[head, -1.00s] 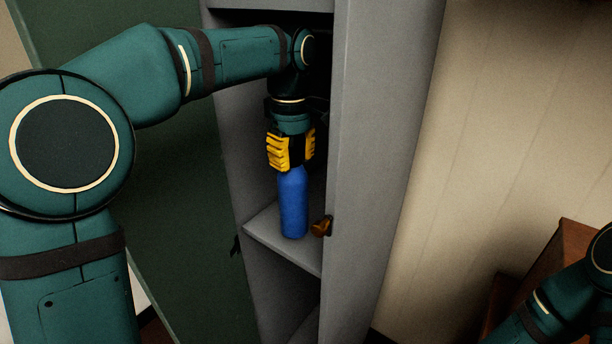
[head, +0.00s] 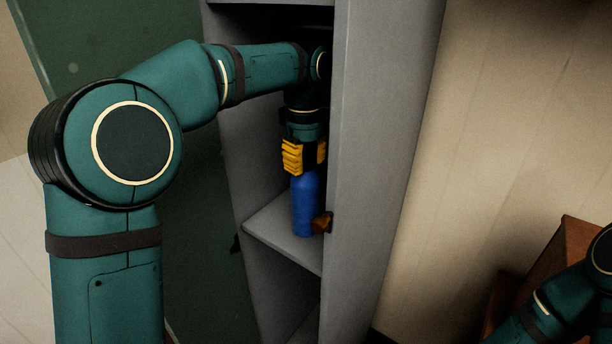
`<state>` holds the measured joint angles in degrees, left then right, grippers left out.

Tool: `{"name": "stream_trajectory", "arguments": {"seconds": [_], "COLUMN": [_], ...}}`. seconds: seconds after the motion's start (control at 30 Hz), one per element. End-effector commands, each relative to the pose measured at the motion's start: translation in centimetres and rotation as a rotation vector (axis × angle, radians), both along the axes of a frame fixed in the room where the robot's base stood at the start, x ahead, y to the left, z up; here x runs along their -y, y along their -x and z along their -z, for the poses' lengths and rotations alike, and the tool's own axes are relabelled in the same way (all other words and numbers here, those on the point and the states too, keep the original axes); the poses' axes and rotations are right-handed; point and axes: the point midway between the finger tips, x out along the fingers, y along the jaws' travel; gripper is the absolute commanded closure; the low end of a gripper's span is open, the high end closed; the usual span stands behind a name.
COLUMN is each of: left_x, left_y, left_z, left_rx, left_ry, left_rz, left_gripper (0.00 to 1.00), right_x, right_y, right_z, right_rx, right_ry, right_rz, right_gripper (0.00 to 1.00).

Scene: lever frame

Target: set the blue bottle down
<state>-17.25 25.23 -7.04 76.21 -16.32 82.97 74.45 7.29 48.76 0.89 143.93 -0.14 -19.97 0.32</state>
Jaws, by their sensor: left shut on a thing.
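The blue bottle (head: 304,205) is upright inside the grey cabinet (head: 377,130), above or on its shelf (head: 276,236). I cannot tell whether its base touches the shelf. My left gripper (head: 304,165), with yellow finger pads, points down and is shut on the top of the bottle, hiding its neck. The right part of the bottle's base is close to a brown knob (head: 322,223) at the edge of the cabinet's right side. My right arm shows at the lower right, but its gripper is out of view.
The cabinet's grey right panel stands close to the right of the bottle. A green door or panel (head: 200,250) is to the left. A brown wooden piece of furniture (head: 566,250) stands at the lower right. The shelf's left front part is bare.

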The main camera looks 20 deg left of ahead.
Motion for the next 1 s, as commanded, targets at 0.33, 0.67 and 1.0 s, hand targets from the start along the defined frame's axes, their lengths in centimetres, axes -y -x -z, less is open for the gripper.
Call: {"name": "stream_trajectory", "arguments": {"seconds": [0.33,0.67,1.0], "left_x": [0.1,0.1,0.1], "left_y": [-0.3,-0.3,-0.3], "left_z": [3.2,3.5,3.4], "left_rx": [0.001,-0.001,-0.001], "left_ry": [0.0,0.0,0.0], "left_rz": [0.0,0.0,0.0], "left_gripper": [1.0,0.49,0.41], "right_x": [0.0,0.0,0.0], "right_y": [-0.3,-0.3,-0.3], "right_z": [1.3,1.3,1.3], "right_rx": [0.006,0.007,0.007], "right_ry": [0.001,0.001,0.001], "right_rz": [0.001,0.002,0.002], "right_gripper": [0.53,0.53,0.53]}}
